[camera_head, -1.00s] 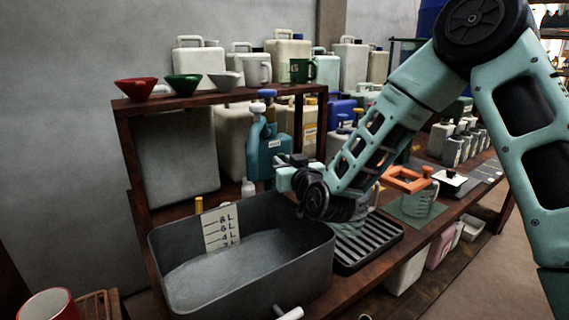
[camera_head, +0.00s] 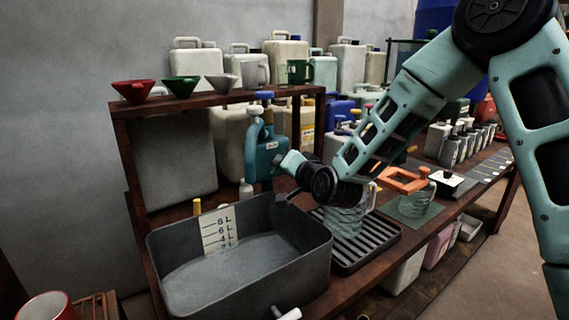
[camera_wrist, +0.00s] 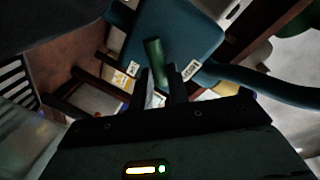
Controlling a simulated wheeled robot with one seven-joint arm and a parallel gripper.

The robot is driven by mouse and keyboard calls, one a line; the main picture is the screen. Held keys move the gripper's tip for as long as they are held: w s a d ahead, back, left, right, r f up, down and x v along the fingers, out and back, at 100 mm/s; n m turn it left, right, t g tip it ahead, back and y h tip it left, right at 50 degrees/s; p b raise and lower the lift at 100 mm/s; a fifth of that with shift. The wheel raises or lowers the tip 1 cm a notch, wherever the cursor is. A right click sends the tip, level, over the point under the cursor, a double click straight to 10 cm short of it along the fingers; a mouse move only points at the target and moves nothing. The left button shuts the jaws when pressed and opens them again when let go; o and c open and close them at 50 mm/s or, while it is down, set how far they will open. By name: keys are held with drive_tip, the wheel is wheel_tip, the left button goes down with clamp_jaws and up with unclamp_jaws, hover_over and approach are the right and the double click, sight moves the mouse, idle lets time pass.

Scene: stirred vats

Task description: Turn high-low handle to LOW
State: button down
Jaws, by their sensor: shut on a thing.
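My gripper (camera_wrist: 160,88) shows in the wrist view with its two dark fingers close together, shut on a dark green bar, which I take to be the high-low handle (camera_wrist: 154,55). The bar reaches out beyond the fingertips over a teal surface (camera_wrist: 185,35). Small white labels lie on either side of it, too small to read. In the head view my wrist is beside the grey vat's far right corner, in front of a teal jug (camera_head: 266,150). The fingers and handle cannot be made out clearly there.
The open grey vat (camera_head: 165,258) with a litre scale (camera_head: 219,230) stands front left. A slatted black tray (camera_head: 365,250) holds a clear jug (camera_head: 348,222) at its right. Shelves of canisters and funnels stand behind.

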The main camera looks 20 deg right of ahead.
drive_tip(key=shift+d+f+m+g+y+p, duration=0.1)
drive_tip(key=shift+f+m+g+y+p, duration=0.2)
drive_tip(key=shift+m, duration=0.85)
drive_tip(key=shift+d+r+m+g+y+p, duration=0.1)
drive_tip(key=shift+m+y+p, duration=0.3)
drive_tip(key=shift+m, duration=0.8)
drive_tip(key=shift+d+f+m+g+y+p, duration=0.1)
drive_tip(key=shift+f+m+g+y+p, duration=0.2)
drive_tip(key=shift+m, duration=0.85)
drive_tip(key=c, duration=1.3)
unclamp_jaws()
drive_tip(key=shift+c, duration=0.2)
drive_tip(key=shift+w, duration=0.1)
drive_tip(key=shift+r, duration=0.1)
